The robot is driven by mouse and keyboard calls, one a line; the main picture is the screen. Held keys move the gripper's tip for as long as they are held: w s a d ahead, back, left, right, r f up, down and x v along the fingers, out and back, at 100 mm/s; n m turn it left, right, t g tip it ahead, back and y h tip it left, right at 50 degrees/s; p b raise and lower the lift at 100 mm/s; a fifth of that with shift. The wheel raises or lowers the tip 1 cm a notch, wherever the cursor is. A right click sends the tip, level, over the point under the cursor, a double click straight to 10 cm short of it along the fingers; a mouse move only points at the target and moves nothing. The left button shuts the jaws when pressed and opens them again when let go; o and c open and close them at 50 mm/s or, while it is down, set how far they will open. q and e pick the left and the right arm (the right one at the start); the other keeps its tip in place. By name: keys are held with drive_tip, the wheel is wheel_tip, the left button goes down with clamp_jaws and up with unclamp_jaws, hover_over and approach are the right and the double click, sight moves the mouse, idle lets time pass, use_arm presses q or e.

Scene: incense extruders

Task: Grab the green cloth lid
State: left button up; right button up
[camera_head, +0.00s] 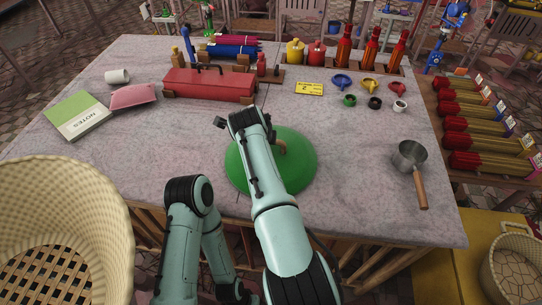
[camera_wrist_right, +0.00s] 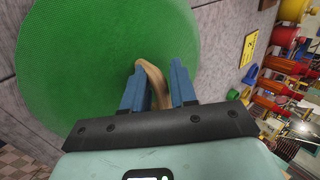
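The green cloth lid (camera_head: 303,165) lies on the near middle of the stone table, a round disc partly covered by my right arm. Its curved wooden handle (camera_head: 282,147) shows just right of that arm. In the right wrist view the green lid (camera_wrist_right: 90,50) fills the upper left. My right gripper (camera_wrist_right: 157,65) has its two blue fingers apart, one on each side of the handle (camera_wrist_right: 152,74), with a visible gap. The head view hides the right gripper behind the arm. My left arm is folded at the table's front edge; its gripper does not show.
A red toolbox (camera_head: 210,84) stands behind the lid. A pan (camera_head: 410,157) with a wooden handle is at right. Small funnels (camera_head: 369,85), bottles (camera_head: 344,46) and a yellow card (camera_head: 309,88) are at the back right. A green notebook (camera_head: 77,115) lies left. A wicker basket (camera_head: 65,200) stands front left.

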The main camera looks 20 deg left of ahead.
clamp_jaws()
drive_tip(key=shift+r, duration=0.15)
